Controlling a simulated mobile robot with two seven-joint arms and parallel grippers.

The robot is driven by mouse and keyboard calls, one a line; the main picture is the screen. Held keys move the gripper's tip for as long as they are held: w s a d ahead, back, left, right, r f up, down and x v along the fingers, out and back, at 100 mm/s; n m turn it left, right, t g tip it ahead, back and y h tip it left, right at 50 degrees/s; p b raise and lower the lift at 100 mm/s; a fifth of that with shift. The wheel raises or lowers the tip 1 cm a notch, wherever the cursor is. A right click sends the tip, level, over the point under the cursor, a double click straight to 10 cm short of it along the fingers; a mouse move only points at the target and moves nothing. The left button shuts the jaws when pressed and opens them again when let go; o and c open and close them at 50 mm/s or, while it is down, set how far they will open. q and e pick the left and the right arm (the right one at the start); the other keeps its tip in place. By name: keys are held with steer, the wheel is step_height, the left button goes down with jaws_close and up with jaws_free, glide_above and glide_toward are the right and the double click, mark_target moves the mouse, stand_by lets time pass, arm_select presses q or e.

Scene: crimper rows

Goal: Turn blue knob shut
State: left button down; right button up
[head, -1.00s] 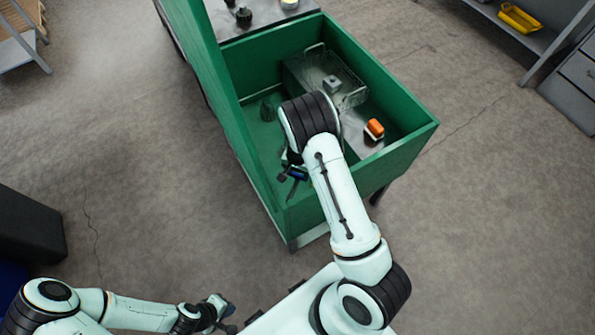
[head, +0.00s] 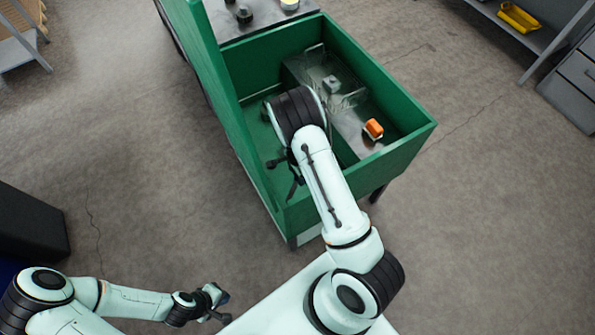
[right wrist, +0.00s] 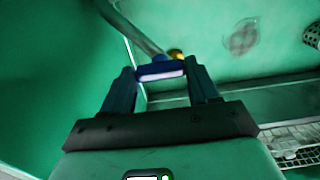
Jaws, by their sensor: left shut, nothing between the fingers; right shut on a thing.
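The blue knob (right wrist: 161,71) is a short blue bar with a pale face, next to a brass fitting (right wrist: 176,55) and a grey pipe (right wrist: 138,35) in the right wrist view. My right gripper (right wrist: 160,80) is shut on the blue knob, with one finger at each end of it. In the head view my right arm reaches into the green box (head: 405,150), and the knob cannot be made out there. My left gripper (head: 220,302) is shut and empty at the lower left, outside the box and well away from the knob.
Inside the box, a wire basket (head: 350,98) and an orange block (head: 373,128) lie to the right of my arm. A raised green panel (head: 200,70) stands along its left side. Open floor (head: 480,230) lies to the right.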

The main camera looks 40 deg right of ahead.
stand_by(0.5)
steer(key=o, duration=1.1)
steer(key=shift+c, duration=0.2)
steer(key=shift+r, duration=0.1)
step_height(320, 180, up, 13)
steer(key=shift+r+p, duration=0.15)
steer(key=shift+p, duration=0.25)
